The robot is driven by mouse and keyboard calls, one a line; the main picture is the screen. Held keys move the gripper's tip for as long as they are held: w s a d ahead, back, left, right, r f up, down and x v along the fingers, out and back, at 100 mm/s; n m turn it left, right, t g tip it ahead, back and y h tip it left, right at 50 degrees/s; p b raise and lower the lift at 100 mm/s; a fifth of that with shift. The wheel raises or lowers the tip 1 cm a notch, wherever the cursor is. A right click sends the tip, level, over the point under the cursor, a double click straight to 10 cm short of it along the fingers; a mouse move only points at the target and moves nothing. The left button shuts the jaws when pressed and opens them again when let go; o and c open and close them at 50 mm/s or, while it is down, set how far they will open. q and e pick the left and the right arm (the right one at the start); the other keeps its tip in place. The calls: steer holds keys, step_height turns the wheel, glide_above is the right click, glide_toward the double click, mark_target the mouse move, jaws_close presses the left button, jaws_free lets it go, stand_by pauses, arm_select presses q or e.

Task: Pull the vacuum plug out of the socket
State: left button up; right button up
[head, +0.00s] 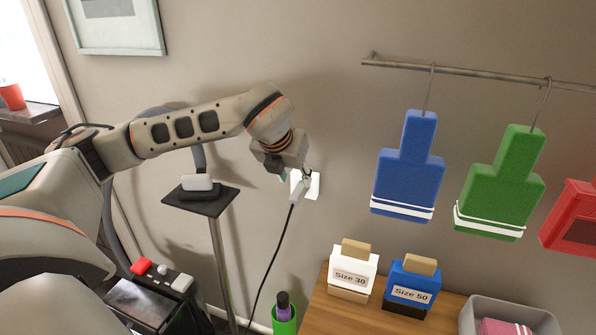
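The white wall socket (316,181) is on the wall near the middle of the head view. The light grey vacuum plug (297,196) is at the socket, and its dark cable (276,250) hangs down from it. My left gripper (306,176) reaches from the left and is at the plug, its fingertips just above or on it. The fingers are small and partly hidden by the gripper body, so I cannot tell whether they are closed on the plug. The plug covers part of the socket. My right gripper is not in view.
A small dark stand (202,203) with a white item is left of the socket. Blue (408,170) and green (500,185) hanging items are on a rail at right.

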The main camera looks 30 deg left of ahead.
mark_target(299, 188)
arm_select(q)
steer(key=shift+w+f, duration=0.15)
steer(key=shift+f, duration=0.4)
steer(key=shift+x, duration=3.05)
steer(key=shift+c, duration=0.3)
jaws_close()
